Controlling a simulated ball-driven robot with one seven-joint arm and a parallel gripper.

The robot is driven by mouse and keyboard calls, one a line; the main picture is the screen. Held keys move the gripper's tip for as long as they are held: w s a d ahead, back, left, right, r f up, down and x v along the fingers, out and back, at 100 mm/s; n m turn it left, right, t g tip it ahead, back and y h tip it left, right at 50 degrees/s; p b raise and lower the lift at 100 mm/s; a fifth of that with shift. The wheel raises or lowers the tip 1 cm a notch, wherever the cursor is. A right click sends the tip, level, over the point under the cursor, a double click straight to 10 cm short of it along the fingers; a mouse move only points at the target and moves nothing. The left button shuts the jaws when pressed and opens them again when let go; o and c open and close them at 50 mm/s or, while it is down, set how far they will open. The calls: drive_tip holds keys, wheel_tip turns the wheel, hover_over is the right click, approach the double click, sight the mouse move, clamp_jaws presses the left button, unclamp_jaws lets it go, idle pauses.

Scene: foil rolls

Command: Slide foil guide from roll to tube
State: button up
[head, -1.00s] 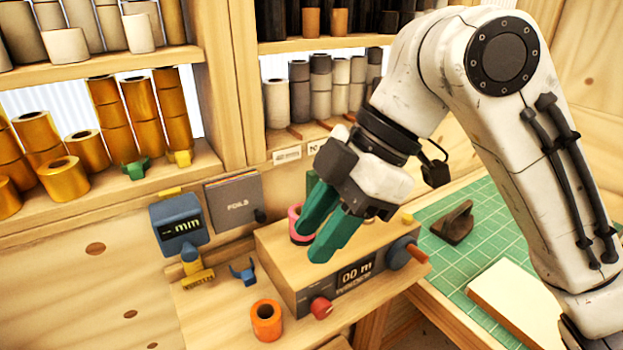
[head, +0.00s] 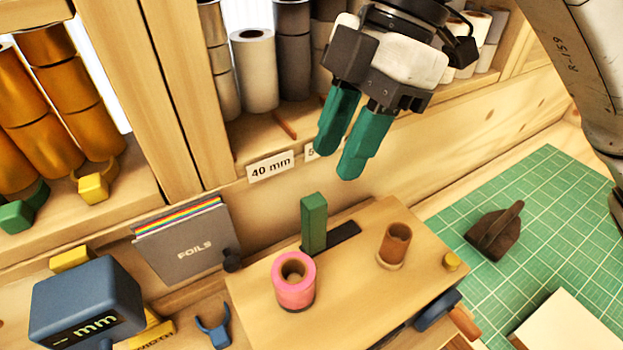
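A green upright block (head: 314,223), which looks like the foil guide, stands in a dark slot (head: 344,236) on top of a wooden winder box (head: 345,290). It is at the slot's left end, near a pink foil roll (head: 294,281) standing on the box. A brown tube (head: 396,243) stands farther right on the box, beyond the slot's right end. My gripper (head: 340,163) has teal fingers that point down, apart with a gap between them. It is empty and hangs above and behind the guide, touching nothing.
Shelves of gold rolls (head: 75,100) and grey rolls (head: 253,70) line the back. A blue mm display (head: 87,300) and a foils folder (head: 190,245) stand left. A green cutting mat (head: 550,220) with a dark tool (head: 495,230) lies right.

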sight(318, 199)
drive_tip(key=x, duration=1)
drive_tip(key=shift+w+a+f+p, duration=0.1)
drive_tip(key=shift+a+f+p, duration=0.05)
drive_tip(key=shift+f+p, duration=0.2)
clamp_jaws()
